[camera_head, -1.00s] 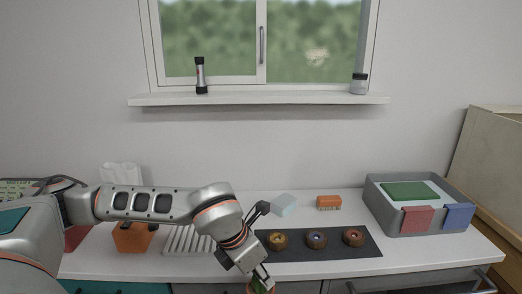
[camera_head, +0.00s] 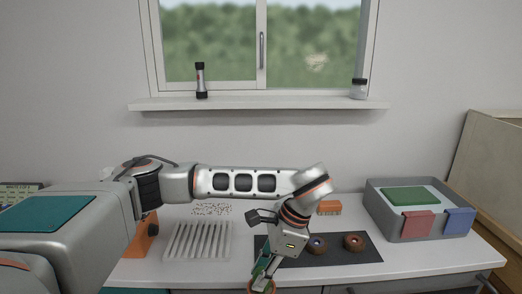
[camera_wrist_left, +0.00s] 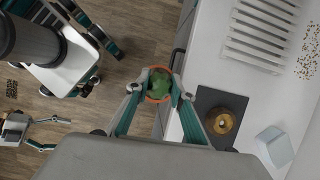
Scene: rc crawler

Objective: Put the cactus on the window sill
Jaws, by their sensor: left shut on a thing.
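The cactus (camera_wrist_left: 162,78) is green and sits in a round orange-brown pot (camera_wrist_left: 158,98). My left gripper (camera_wrist_left: 164,88) is shut on it, with a finger on either side, in the left wrist view. In the head view the cactus (camera_head: 262,284) is at the bottom edge, partly hidden by my left gripper (camera_head: 266,272), in front of the counter. The wrist view shows floor beneath it. The white window sill (camera_head: 260,103) runs below the window, well above and behind the gripper.
A flashlight (camera_head: 201,80) stands on the sill's left and a jar (camera_head: 359,88) at its right end; the sill between is clear. The counter holds a white rack (camera_head: 198,241), a dark mat (camera_head: 340,254) with round brown items, an orange brush (camera_head: 330,208) and a grey bin (camera_head: 378,205).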

